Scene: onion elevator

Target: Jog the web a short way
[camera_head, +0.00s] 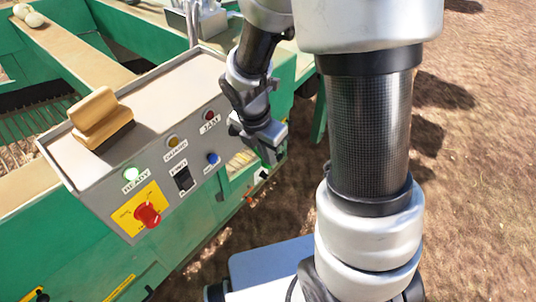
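A grey control box (188,82) stands on the green machine at the left. Its front carries a lit green READY lamp (131,173), an amber lamp (173,141), a red lamp (209,116), a black rocker switch (184,178), a blue button (213,158) and a red rotary knob (148,215) on a yellow plate. My gripper (272,152) hangs just right of the box's front, near the blue button but apart from it in the picture. Its fingertips are small and partly hidden, so I cannot tell whether it is open or shut.
A wooden-handled brush (100,118) lies on the box top. The green machine frame (60,245) borders the soil (470,180), which is open at the right.

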